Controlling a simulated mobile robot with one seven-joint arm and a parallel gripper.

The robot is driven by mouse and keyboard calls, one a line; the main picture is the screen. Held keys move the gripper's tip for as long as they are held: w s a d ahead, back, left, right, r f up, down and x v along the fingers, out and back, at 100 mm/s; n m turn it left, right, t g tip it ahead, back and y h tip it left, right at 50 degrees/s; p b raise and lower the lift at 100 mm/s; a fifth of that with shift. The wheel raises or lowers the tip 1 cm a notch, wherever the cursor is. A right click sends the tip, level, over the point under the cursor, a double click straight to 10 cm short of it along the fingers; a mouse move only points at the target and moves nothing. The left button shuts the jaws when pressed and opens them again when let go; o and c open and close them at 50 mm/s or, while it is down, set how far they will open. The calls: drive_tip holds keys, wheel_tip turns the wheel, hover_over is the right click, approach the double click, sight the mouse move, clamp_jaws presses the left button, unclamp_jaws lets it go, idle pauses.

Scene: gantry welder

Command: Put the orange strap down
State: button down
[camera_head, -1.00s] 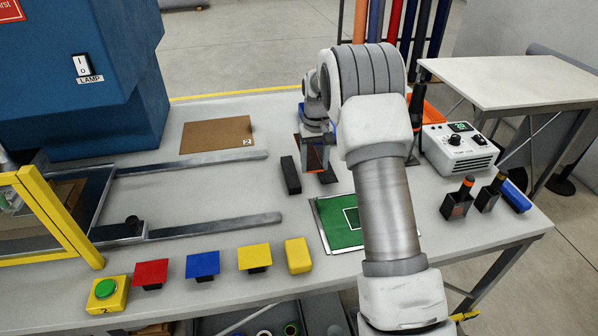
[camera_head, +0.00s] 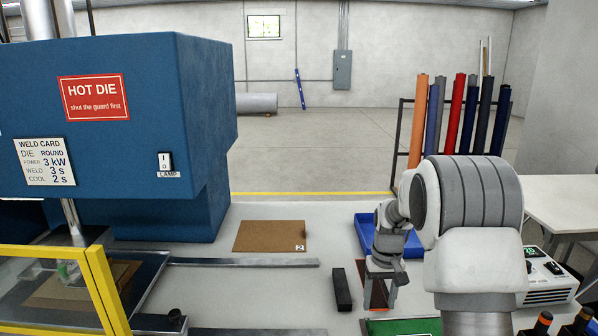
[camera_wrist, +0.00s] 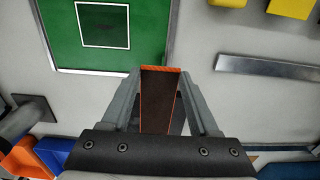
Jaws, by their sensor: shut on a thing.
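My gripper (camera_head: 381,284) is over the bench, to the right of a black block. In the wrist view my gripper (camera_wrist: 160,80) has its fingers on either side of the strap. The strap (camera_wrist: 160,93) shows a dark brown face with thin orange edges between the fingers. In the head view part of the strap (camera_head: 379,294) shows below the gripper. I cannot tell whether its lower end touches the bench. My wrist and fingers hide some of it.
A black block (camera_head: 341,289) lies left of the gripper. A blue tray (camera_head: 366,222) stands behind. A green mat (camera_wrist: 148,38) with a white square outline lies close by. A brown board (camera_head: 270,236) marked 2 and metal rails (camera_head: 245,262) are to the left. A white control box (camera_head: 551,284) stands right.

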drive_tip(key=s+a+f, duration=0.1)
drive_tip(key=s+a, duration=0.1)
drive_tip(key=s, duration=0.1)
drive_tip(key=s+a+f, duration=0.2)
drive_tip(key=s, duration=0.2)
drive_tip(key=s+a+f, duration=0.2)
drive_tip(key=s, duration=0.1)
drive_tip(key=shift+s, duration=0.2)
drive_tip(key=w+d+r, duration=0.4)
drive_tip(key=w+d, duration=0.1)
drive_tip(key=w, duration=0.2)
drive_tip(key=w+d+r, duration=0.4)
drive_tip(key=w+d, duration=0.1)
drive_tip(key=w, duration=0.2)
drive_tip(key=shift+w+r, duration=0.15)
drive_tip(key=shift+w, duration=0.1)
drive_tip(key=shift+a, duration=0.1)
drive_tip(key=p, duration=0.2)
hover_over(345, 302)
wheel_tip(345, 302, down, 7)
drive_tip(key=shift+f, duration=0.1)
wheel_tip(345, 302, down, 4)
drive_tip(key=shift+r, duration=0.25)
